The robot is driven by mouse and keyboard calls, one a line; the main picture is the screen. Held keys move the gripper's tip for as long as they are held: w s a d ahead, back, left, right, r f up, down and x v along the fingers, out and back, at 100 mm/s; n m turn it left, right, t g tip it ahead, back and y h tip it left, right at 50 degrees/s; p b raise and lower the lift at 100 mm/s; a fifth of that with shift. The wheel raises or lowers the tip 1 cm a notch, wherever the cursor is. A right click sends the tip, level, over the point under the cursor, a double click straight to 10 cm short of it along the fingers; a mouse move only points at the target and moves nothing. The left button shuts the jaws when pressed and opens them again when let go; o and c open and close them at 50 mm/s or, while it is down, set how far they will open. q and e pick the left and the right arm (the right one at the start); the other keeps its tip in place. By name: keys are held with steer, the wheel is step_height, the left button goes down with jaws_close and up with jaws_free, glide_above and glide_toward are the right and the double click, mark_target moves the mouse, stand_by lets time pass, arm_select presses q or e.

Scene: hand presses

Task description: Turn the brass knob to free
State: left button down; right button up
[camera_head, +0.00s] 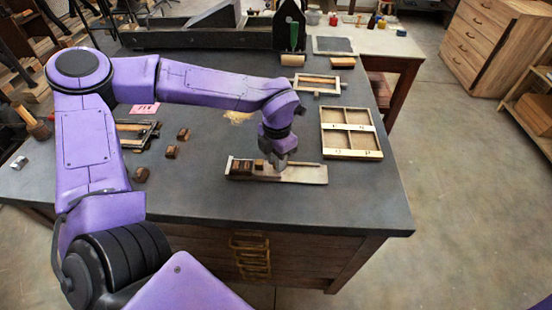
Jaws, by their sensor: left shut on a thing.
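A pale metal composing stick (308,176) lies on the dark bench top near its front edge, with small brown blocks (240,167) at its left end. My left gripper (277,165) reaches down onto the middle of the stick from above and is shut. The brass knob is hidden by the fingers, which close on the stick where the knob appears to sit. The knob's turned position cannot be seen. My right gripper is not in view.
A wooden compartment tray (378,149) lies to the right of the stick. Several small brown blocks (171,152) and a frame (137,132) lie to the left. A dark press (200,37) stands at the back.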

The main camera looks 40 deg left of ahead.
arm_select(q)
steer(key=shift+s+n, duration=0.1)
steer(key=shift+n, duration=0.3)
steer(key=c, duration=0.9)
jaws_free()
steer(key=shift+c, duration=0.2)
steer(key=shift+r, duration=0.35)
step_height(320, 180, up, 10)
steer(key=b, duration=0.1)
steer(key=shift+f, duration=0.1)
